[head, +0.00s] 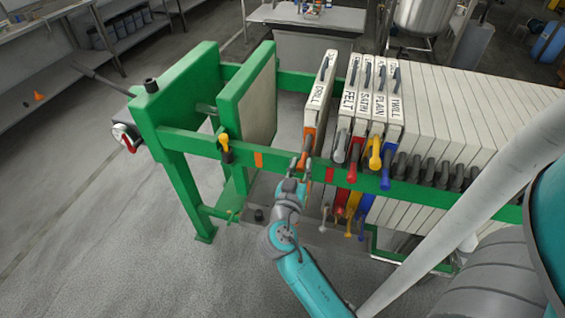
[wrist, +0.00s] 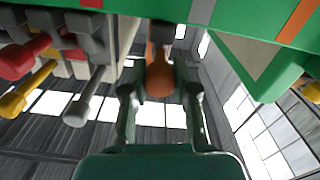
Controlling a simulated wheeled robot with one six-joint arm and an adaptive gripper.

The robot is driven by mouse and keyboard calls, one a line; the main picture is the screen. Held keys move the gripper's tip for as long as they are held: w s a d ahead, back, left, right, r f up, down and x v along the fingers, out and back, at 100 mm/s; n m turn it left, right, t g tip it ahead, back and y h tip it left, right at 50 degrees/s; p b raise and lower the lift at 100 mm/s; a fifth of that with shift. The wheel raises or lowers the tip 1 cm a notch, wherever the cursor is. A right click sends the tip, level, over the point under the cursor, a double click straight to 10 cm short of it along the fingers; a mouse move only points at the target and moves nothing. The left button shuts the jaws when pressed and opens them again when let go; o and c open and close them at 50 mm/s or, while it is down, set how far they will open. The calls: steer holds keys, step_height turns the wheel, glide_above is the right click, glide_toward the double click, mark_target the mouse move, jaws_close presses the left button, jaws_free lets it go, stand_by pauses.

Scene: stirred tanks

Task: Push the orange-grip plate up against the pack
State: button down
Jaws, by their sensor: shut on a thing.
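The orange-grip plate (head: 321,92), a white plate labelled "DRILL", hangs upright on the green frame. A gap parts it from the pack (head: 350,100) on its right, whose nearest plate is labelled "FELT". My gripper (head: 302,168) is at the front of the green rail, shut on the plate's orange grip (head: 308,141). In the wrist view the orange grip (wrist: 160,75) lies between the two fingers (wrist: 160,105). The lower part of the plate is hidden behind the rail.
The green rail (head: 265,158) carries orange and red marks. The pack's grey, yellow and blue handles (head: 376,152) stick out to the right of my gripper. A thick green end plate (head: 247,100) stands to the left, with open space between it and the orange-grip plate.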

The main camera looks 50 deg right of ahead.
steer(key=shift+s+d, duration=0.3)
steer(key=shift+s, duration=0.55)
steer(key=shift+s+d, duration=0.35)
steer(key=shift+s, duration=0.5)
steer(key=shift+s+d, duration=0.3)
steer(key=shift+s, duration=0.55)
steer(key=shift+f, duration=0.1)
steer(key=c, duration=0.9)
jaws_free()
steer(key=shift+s, duration=0.1)
steer(key=shift+v, duration=6)
